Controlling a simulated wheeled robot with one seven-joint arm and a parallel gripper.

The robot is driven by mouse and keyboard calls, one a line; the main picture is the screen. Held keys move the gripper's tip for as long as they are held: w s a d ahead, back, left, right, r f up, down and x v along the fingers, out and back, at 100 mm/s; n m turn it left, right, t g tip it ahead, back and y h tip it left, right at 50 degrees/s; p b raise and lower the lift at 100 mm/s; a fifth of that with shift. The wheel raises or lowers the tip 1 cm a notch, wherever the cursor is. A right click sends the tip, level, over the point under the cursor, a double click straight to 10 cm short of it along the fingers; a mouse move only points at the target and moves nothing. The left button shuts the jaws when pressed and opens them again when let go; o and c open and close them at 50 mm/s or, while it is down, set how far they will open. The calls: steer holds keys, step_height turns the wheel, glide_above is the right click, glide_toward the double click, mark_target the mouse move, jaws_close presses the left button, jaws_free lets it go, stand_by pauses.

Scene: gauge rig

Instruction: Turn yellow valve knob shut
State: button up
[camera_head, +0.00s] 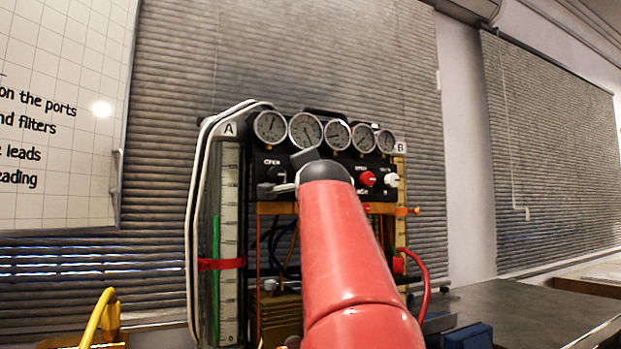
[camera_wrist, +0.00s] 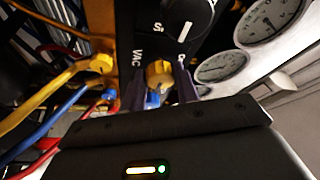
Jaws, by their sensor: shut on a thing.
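The yellow valve knob (camera_wrist: 160,73) shows in the wrist view, on the dark panel beside the "VAC" label. My gripper (camera_wrist: 162,84) has one dark finger on each side of the knob and is shut on it. Part of the knob is hidden by the fingers. In the head view my gripper (camera_head: 277,188) is at the left part of the black panel (camera_head: 262,163), below the gauges. The yellow knob cannot be made out there, behind my gripper and arm.
A row of several round gauges (camera_head: 305,131) tops the panel. A red knob (camera_head: 367,178) and a white knob (camera_head: 391,180) sit to the right. A black knob (camera_wrist: 190,18) is close to my gripper. Yellow, blue and red hoses (camera_wrist: 62,84) run on the left in the wrist view.

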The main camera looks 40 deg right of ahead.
stand_by(0.3)
steer(key=o, duration=1)
steer(key=shift+c, duration=0.2)
steer(key=b+v, duration=0.2)
steer(key=v, duration=0.5)
steer(key=shift+s+a, duration=0.2)
steer(key=shift+s, duration=0.1)
steer(key=shift+s+a+f, duration=0.1)
